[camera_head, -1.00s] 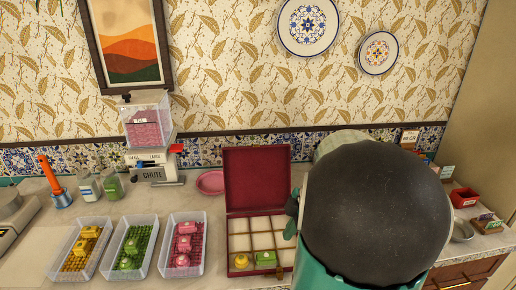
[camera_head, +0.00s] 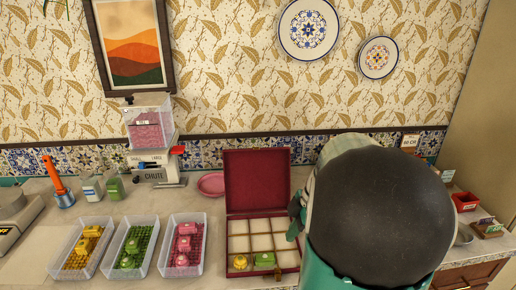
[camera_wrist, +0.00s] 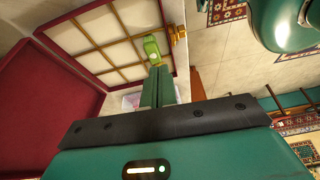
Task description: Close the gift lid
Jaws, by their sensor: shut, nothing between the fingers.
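The gift box (camera_head: 229,250) is dark red, with a pale interior split into compartments by gold dividers. Its red lid (camera_head: 257,180) stands open and upright at the back. A yellow piece (camera_head: 240,262) and a green piece (camera_head: 264,259) sit in front compartments. In the wrist view the lid (camera_wrist: 35,110) is at the left, and the green piece (camera_wrist: 152,50) and a gold clasp (camera_wrist: 178,32) are near the fingertips. My gripper (camera_wrist: 157,72) is shut and empty, in front of the green piece in that view. My arm hides the area right of the box.
Clear trays with yellow (camera_head: 63,262), green (camera_head: 109,262) and pink (camera_head: 167,262) pieces stand left of the box. A pink dish (camera_head: 211,184) lies behind left. A dispenser (camera_head: 151,140) stands further back. A red container (camera_head: 465,202) is at the far right.

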